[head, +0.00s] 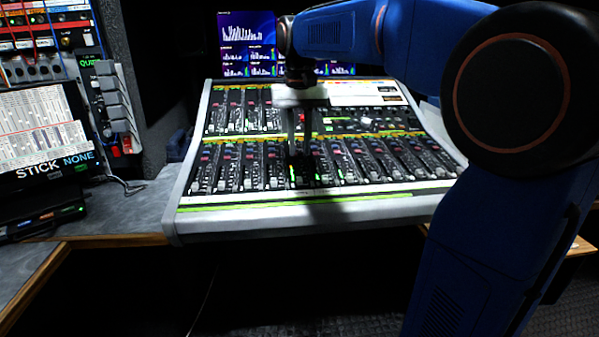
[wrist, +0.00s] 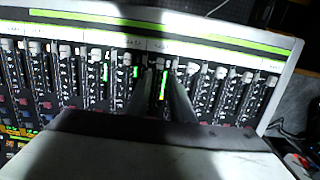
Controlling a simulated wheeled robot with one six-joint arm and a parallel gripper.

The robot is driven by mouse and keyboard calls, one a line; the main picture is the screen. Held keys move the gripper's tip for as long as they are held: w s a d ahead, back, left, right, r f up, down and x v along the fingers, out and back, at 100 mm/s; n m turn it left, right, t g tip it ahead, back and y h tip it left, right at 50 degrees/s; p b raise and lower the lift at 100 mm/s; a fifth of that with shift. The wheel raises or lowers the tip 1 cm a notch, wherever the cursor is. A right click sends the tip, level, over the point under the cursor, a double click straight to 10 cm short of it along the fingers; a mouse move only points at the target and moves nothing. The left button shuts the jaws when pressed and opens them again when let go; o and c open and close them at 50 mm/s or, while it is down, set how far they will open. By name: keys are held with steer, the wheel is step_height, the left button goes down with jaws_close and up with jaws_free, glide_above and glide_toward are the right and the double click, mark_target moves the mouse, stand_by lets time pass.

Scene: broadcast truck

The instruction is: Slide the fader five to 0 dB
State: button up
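The mixing console (head: 330,208) has a lower row of faders with light grey caps, set near the front ends of their slots. Counting from the left in the head view, fader five is mostly hidden behind my gripper (head: 298,150). My gripper points down over that strip, with its two dark fingers apart. In the wrist view the fingers (wrist: 161,78) reach towards the row, and a fader cap (wrist: 160,63), which looks like fader five, shows between their tips. I see a gap between the fingers; whether either touches the cap I cannot tell.
Neighbouring fader caps (wrist: 192,68) stand close on both sides. A screen with graphs (head: 248,40) stands behind the console. A laptop-like display (head: 45,135) and a rack with cables (head: 45,45) are at the left. The console's front edge is clear.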

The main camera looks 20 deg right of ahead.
mark_target(299, 177)
step_height(299, 177, down, 8)
steer(key=shift+f, duration=0.1)
stand_by(0.4)
jaws_close()
